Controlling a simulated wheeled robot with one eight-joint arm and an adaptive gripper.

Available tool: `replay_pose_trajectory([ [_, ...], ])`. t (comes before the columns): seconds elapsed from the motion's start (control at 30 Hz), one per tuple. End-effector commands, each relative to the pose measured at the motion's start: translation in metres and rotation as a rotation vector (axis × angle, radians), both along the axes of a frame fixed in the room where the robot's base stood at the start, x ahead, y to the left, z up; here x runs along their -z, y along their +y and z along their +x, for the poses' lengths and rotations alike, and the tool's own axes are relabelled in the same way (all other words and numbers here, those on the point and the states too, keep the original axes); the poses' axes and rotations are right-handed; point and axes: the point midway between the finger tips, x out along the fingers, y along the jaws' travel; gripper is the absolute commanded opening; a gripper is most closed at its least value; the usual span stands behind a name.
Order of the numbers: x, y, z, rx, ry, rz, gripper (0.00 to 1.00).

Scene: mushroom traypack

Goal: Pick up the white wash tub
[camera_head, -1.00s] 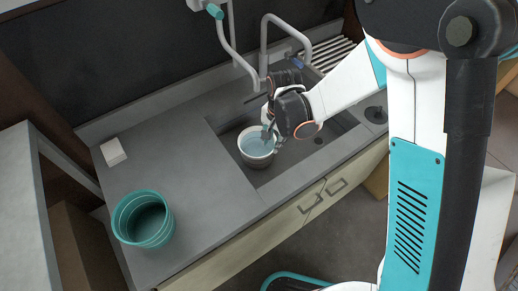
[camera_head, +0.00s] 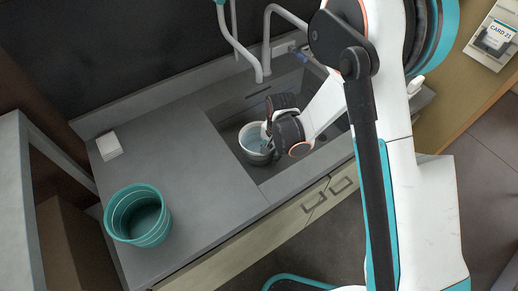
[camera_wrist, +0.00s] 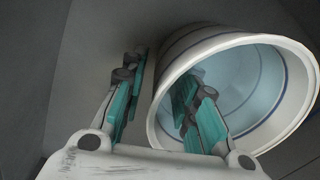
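The white wash tub (camera_head: 250,135) stands in the sink basin, with a pale blue inside; its right part is hidden behind my gripper (camera_head: 269,146). In the wrist view the tub (camera_wrist: 290,55) fills the right side, its mouth facing the camera and dark blue lines on its wall. My gripper (camera_wrist: 163,82) straddles the near-left rim there. One teal finger pair is outside the wall and the other reaches inside the mouth. The fingers are apart, with visible space between the outer finger and the wall.
A teal bucket (camera_head: 138,215) stands on the counter (camera_head: 205,205) left of the sink (camera_head: 275,180). A small white block (camera_head: 109,146) lies at the counter's back. A faucet (camera_head: 266,50) rises behind the sink. A card stand (camera_head: 494,35) is on the wooden surface at upper right.

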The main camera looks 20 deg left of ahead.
Motion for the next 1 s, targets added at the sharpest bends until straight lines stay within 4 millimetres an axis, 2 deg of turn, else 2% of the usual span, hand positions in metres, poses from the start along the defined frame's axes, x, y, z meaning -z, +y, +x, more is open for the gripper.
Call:
replay_pose_trajectory([
  [0.23,0.003,0.000,0.000,0.000,0.000,0.000,0.28],
  [0.27,0.003,0.000,0.000,0.000,0.000,0.000,0.23],
  [0.37,0.003,0.000,0.000,0.000,0.000,0.000,0.01],
  [0.83,0.002,0.000,0.000,0.000,0.000,0.001,0.00],
  [1.0,-0.013,0.000,0.000,0.000,0.000,0.001,0.00],
])
